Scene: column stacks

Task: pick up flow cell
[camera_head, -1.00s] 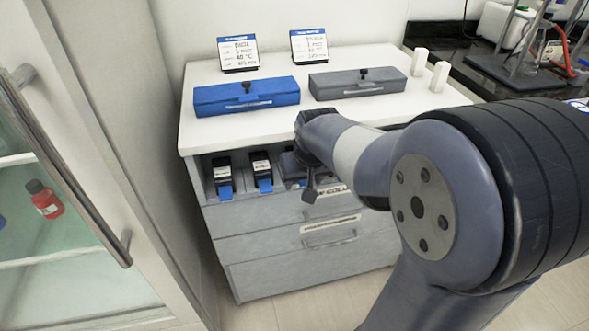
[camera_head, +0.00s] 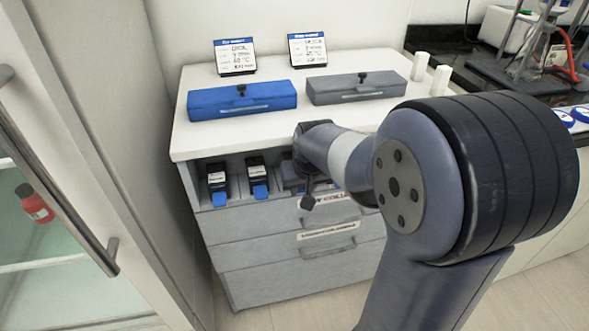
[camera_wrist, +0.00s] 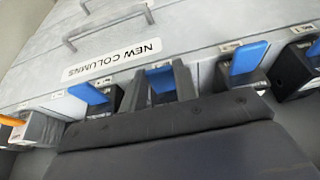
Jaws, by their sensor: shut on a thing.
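The flow cells are black units with blue tabs in the cabinet's open bay. In the head view two stand at the left, the first flow cell (camera_head: 217,184) and a second flow cell (camera_head: 257,176). My gripper (camera_wrist: 159,84) is shut on a flow cell (camera_wrist: 160,78) in the wrist view. Its blue tab shows between the two dark fingers, and the rest is hidden by my gripper. A neighbouring flow cell (camera_wrist: 88,93) is close on the left, and another (camera_wrist: 248,60) is on the right. In the head view my arm hides the held one.
A blue case (camera_head: 242,101) and a grey case (camera_head: 356,89) lie on the cabinet top (camera_head: 310,125). Two small signs stand behind them. Drawers with handles lie below the bay. A glass-doored cabinet (camera_head: 60,150) is close on the left. An orange-tipped object (camera_wrist: 12,121) shows in the wrist view.

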